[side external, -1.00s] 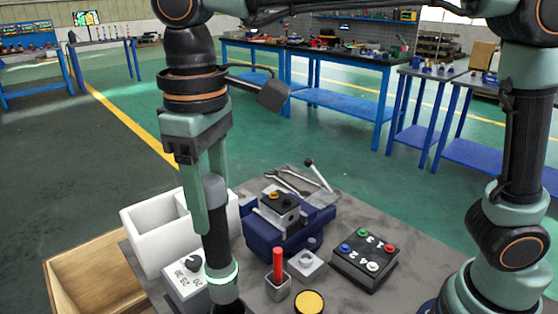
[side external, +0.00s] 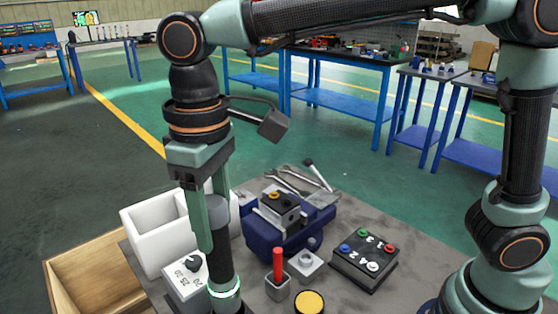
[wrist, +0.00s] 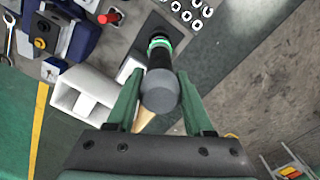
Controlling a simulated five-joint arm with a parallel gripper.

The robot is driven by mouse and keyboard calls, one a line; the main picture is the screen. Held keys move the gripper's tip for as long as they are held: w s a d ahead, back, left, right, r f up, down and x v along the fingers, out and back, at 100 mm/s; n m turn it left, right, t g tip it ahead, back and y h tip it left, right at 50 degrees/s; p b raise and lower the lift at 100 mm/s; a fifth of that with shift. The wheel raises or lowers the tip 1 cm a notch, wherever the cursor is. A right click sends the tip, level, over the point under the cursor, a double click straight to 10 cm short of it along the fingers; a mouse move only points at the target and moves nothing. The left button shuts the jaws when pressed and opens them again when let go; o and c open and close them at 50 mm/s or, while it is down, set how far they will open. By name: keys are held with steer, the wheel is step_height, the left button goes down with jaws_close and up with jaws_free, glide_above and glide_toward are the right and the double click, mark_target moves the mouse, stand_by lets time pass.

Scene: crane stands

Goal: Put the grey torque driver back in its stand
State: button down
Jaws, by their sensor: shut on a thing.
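The torque driver (side external: 219,258) has a grey cap, a black body and a lit green-white ring near its lower end. It stands nearly upright, leaning slightly in the side view. My gripper (side external: 205,240) is shut on its grey upper part, with a green finger on each side. The wrist view shows the grey cap (wrist: 160,98) between the fingers of my gripper (wrist: 160,105), and the body running away to the ring. The driver's lower tip is at the bottom edge of the side view. I cannot make out the stand or whether the tip is in it.
A dial box (side external: 184,284) stands just left of the driver, with a white bin (side external: 150,245) and wooden crate (side external: 95,278) beyond. To the right are a red-handled tool in a holder (side external: 278,288), a yellow button (side external: 309,302), a blue vise (side external: 262,236) and a button box (side external: 350,268).

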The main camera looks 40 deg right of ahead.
mark_target(218, 246)
steer(key=shift+f, duration=2.35)
steer(key=shift+c, duration=1)
jaws_free()
steer(key=shift+f, duration=0.15)
steer(key=shift+r, duration=2.6)
